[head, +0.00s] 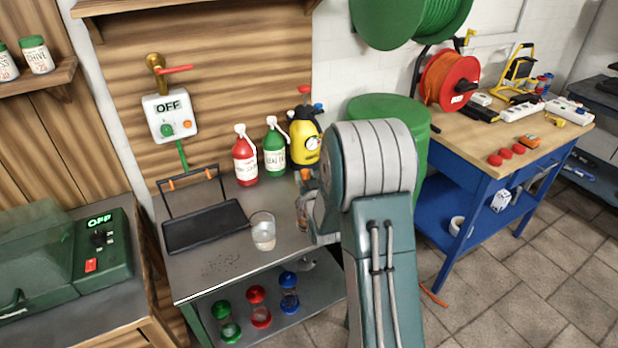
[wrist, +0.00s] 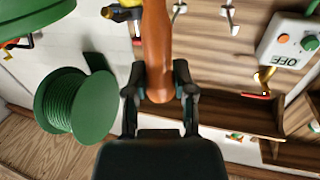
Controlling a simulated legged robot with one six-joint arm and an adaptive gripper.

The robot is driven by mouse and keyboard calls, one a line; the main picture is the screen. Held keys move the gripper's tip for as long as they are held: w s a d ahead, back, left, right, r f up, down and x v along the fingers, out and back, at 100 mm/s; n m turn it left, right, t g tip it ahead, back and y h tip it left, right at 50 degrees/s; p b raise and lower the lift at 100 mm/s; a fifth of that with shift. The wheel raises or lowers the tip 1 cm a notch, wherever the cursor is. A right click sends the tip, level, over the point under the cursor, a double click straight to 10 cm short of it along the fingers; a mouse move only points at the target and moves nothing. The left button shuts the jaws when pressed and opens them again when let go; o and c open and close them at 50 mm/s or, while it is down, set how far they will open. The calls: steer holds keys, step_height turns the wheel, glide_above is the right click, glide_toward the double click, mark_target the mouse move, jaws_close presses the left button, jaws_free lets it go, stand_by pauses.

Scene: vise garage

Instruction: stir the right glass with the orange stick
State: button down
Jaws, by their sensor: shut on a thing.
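In the wrist view, which shows the room upside down, my gripper (wrist: 159,84) is shut on a thick orange stick (wrist: 157,45) between its two dark fingers. The stick's far end runs out of that picture. In the head view my gripper (head: 307,195) is mostly behind my own arm, over the right part of the metal table; only bits of orange show there. One clear glass (head: 263,232) stands upright on the table, left of my gripper, with something pale inside.
A black folding tray (head: 205,226) lies left of the glass. A red bottle (head: 245,158), a green bottle (head: 274,150) and a yellow sprayer (head: 304,140) stand behind. A switch box (head: 169,115) reading OFF hangs on the wall. A blue workbench (head: 490,185) stands right.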

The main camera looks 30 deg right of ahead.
steer(key=shift+s, duration=0.4)
steer(key=shift+r, duration=0.1)
steer(key=shift+r, duration=4.4)
steer(key=shift+r, duration=2.5)
steer(key=shift+s, duration=0.1)
